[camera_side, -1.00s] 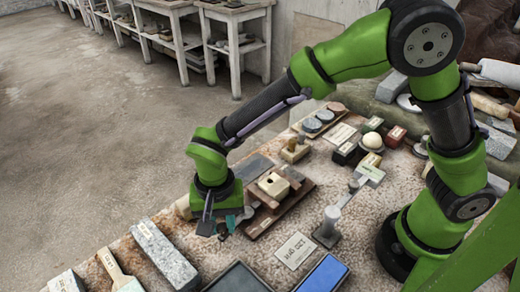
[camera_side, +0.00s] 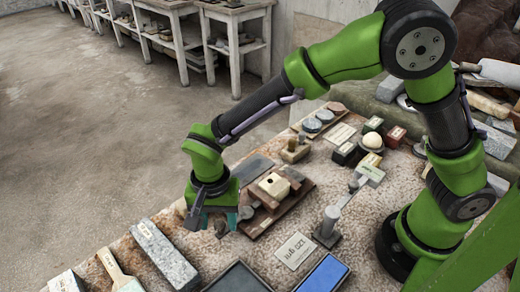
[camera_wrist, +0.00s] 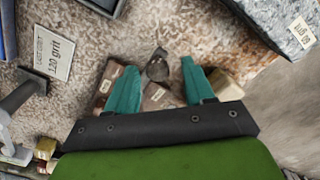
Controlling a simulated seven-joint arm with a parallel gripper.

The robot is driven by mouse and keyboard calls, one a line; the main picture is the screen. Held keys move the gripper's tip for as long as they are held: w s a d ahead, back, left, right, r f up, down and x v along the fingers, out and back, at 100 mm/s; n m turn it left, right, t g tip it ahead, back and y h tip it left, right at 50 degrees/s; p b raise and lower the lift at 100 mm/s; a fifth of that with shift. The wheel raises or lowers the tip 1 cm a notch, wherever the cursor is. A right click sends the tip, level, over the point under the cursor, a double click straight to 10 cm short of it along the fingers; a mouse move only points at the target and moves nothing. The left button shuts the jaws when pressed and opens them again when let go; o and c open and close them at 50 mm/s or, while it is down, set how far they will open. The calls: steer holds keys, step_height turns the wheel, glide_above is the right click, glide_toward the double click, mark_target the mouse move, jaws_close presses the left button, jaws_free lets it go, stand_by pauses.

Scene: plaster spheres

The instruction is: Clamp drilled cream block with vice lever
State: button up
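The cream block (camera_side: 273,186), with a dark hole in its top, sits in the brown wooden vice (camera_side: 262,222) in the side view. My gripper (camera_side: 217,224) is at the vice's left front, pointing down. Its two teal fingers are apart and nothing is held. In the wrist view, a dark grey metal piece, apparently the vice lever (camera_wrist: 158,66), lies between the fingertips of my gripper (camera_wrist: 158,75), not visibly touching either. Brown wooden ends of the vice (camera_wrist: 104,86) show beside the left finger. The cream block is hidden in the wrist view.
A speckled stone block (camera_side: 163,254) lies left of my gripper. A 120 grit card (camera_side: 295,250), a grey post on a base (camera_side: 329,226) and a blue slab (camera_side: 322,274) are to the right. A small tan block (camera_wrist: 227,86) is beside the right finger.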

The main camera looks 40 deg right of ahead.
mark_target(227, 231)
step_height(227, 231, up, 17)
stand_by(0.6)
steer(key=s+d+r+n+t+y, duration=0.1)
steer(key=s+d+n+t, duration=0.1)
steer(key=d, duration=1)
steer(key=s+d+r+n+t+y, duration=0.1)
steer(key=s+d+n+t, duration=0.2)
steer(key=d, duration=0.8)
steer(key=s+t, duration=0.2)
steer(key=s, duration=0.2)
steer(key=shift+s+d+r, duration=0.3)
steer(key=shift+d+r, duration=0.1)
